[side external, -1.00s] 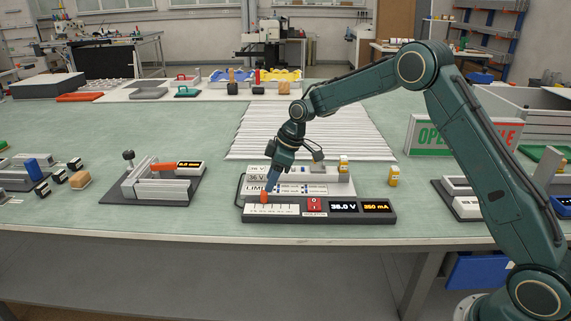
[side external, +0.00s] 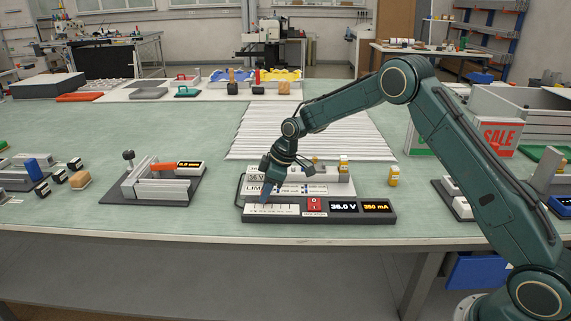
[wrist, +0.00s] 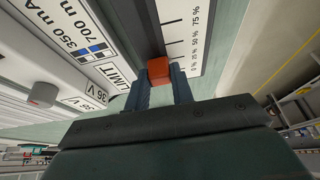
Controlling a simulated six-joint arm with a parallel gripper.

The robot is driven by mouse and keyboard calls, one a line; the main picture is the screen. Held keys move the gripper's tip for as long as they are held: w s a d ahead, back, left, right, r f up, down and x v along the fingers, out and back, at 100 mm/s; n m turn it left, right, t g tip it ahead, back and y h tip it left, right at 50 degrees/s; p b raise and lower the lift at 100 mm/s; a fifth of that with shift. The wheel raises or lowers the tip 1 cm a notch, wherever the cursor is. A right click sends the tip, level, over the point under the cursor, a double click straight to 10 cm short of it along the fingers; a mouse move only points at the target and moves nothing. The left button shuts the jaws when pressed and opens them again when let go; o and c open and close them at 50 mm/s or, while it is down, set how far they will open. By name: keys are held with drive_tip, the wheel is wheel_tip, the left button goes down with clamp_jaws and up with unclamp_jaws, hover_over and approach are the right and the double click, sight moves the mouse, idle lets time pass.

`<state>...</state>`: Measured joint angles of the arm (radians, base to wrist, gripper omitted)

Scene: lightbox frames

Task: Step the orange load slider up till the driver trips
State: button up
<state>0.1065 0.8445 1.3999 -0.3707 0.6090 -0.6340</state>
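The orange load slider (wrist: 158,71) sits between my two blue fingertips in the wrist view, with a finger against each side. My gripper (wrist: 160,82) is shut on it; in the side view my gripper (side external: 264,199) reaches down at the left of the driver unit and hides the slider. The white percent scale (side external: 285,210) lies beside it; I cannot read the slider's exact mark. The driver unit (side external: 330,216) has a red isolator switch (side external: 314,204) marked 0 and I. Its displays read 36.0 V (side external: 343,206) and 350 mA (side external: 377,206).
Behind the unit stands a pale panel (side external: 318,189) with LIMIT and 36 V labels. A grey fixture (side external: 152,181) stands to the left. Ribbed white sheets (side external: 310,132) lie behind; bare green bench separates these.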

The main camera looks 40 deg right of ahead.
drive_tip(key=shift+s+d, duration=0.8)
drive_tip(key=shift+s, duration=0.05)
clamp_jaws()
drive_tip(key=o, duration=1)
unclamp_jaws()
drive_tip(key=shift+c, duration=0.2)
drive_tip(key=shift+r, duration=0.15)
drive_tip(key=v, duration=1.3)
drive_tip(key=shift+r, duration=0.25)
drive_tip(key=shift+s+d, duration=0.1)
drive_tip(key=shift+d, duration=0.05)
